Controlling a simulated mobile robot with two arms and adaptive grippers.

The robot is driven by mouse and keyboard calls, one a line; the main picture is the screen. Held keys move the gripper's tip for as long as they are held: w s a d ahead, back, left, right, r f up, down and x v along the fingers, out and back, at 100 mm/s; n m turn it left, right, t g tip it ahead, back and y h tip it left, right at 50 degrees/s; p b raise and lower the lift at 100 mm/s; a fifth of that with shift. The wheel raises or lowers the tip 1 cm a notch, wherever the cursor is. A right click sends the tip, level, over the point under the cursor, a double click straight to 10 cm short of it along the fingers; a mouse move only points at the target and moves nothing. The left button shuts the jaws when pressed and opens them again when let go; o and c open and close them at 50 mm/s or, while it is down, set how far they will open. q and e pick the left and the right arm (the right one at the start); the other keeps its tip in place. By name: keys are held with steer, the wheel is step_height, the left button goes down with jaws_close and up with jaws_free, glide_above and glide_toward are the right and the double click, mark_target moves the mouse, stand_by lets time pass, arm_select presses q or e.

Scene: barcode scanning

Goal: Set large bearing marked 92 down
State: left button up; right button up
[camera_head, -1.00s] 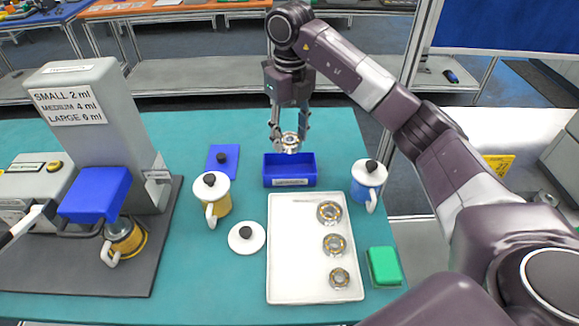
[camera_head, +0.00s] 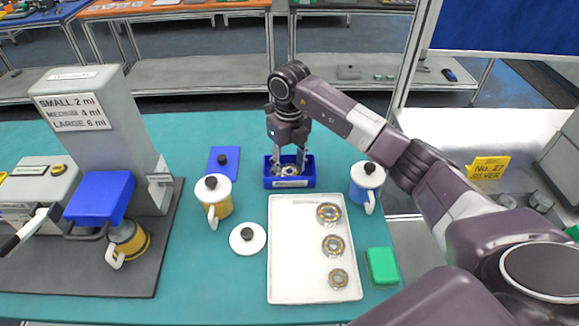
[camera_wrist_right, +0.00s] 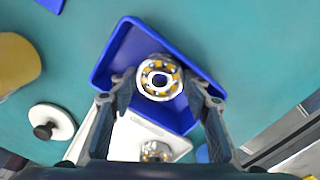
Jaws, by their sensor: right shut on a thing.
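My right gripper (camera_head: 289,160) points down into the blue bin (camera_head: 290,183) at the back of the teal table. It is shut on a bearing (camera_head: 289,170), a metal ring with yellow parts. In the right wrist view the bearing (camera_wrist_right: 158,78) sits between the two fingers (camera_wrist_right: 160,88), over the blue bin (camera_wrist_right: 112,57). Any marking on it is too small to read, and I cannot tell if it touches the bin floor. Three more bearings lie on the white tray (camera_head: 285,270) in front: the back one (camera_head: 329,212), the middle one (camera_head: 333,245) and the front one (camera_head: 338,278). My left gripper is not in view.
A yellow mug (camera_head: 215,200) with a white lid stands left of the bin, a blue lidded mug (camera_head: 366,187) right of it. A grey dispenser (camera_head: 105,140) stands at left.

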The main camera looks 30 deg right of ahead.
steer(key=o, duration=0.9)
steer(key=shift+f, duration=0.1)
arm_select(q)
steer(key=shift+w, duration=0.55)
arm_select(e)
steer(key=shift+o, duration=1)
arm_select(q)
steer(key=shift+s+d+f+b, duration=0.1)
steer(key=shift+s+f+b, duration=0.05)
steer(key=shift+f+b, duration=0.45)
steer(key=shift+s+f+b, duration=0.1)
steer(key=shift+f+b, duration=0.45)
arm_select(e)
step_height(320, 180, up, 12)
steer(key=shift+r, duration=0.2)
